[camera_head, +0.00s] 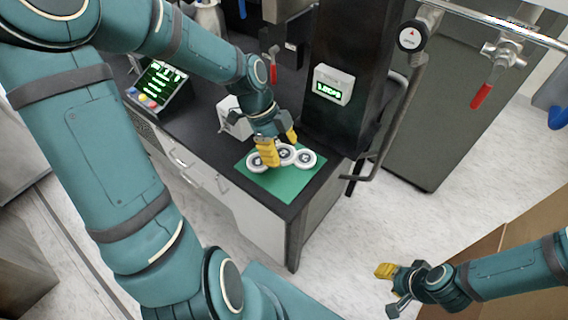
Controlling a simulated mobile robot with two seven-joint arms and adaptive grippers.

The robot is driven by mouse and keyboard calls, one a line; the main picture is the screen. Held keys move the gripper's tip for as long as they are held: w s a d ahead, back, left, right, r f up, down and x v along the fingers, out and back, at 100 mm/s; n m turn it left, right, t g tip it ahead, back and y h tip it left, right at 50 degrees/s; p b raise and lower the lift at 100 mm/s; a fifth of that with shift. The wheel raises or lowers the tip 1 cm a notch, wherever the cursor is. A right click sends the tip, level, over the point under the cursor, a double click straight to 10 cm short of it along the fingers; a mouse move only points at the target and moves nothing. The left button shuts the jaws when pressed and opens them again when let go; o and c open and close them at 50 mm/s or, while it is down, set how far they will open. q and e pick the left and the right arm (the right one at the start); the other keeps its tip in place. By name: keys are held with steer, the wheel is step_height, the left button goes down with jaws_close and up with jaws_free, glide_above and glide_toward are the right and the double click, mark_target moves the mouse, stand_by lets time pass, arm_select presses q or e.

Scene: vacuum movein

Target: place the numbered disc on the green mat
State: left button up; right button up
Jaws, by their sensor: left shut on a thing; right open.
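The green mat (284,186) lies on the front corner of the dark bench top. Several white discs with dark numbered centres are grouped at the mat: a left disc (254,163), a middle disc (286,155) and a right disc (305,158). The numbers are too small to read. My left gripper (280,146) points down over the mat, its yellow fingers on either side of the middle disc, shut on it. I cannot tell whether that disc touches the mat. The fingers partly hide the left and middle discs. My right gripper (391,290) is open and empty, low at right, away from the bench.
A dark column with a small green display (333,85) stands behind the mat. A white box (235,118) and a control panel (158,84) are on the bench to the left. Pipes with red-handled valves (482,96) are at upper right. A brown surface (480,262) is near my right arm.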

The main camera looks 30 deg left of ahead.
mark_target(284, 177)
arm_select(q)
step_height(284, 177, down, 3)
steer(key=shift+s+f+b, duration=0.1)
steer(key=shift+f+b, duration=0.05)
steer(key=shift+b, duration=0.25)
steer(key=shift+f+b, duration=0.7)
steer(key=shift+f, duration=1.65)
steer(key=shift+r, duration=0.1)
steer(key=o, duration=0.9)
steer(key=p+v, duration=0.3)
steer(key=v, duration=0.9)
steer(key=shift+p, duration=0.4)
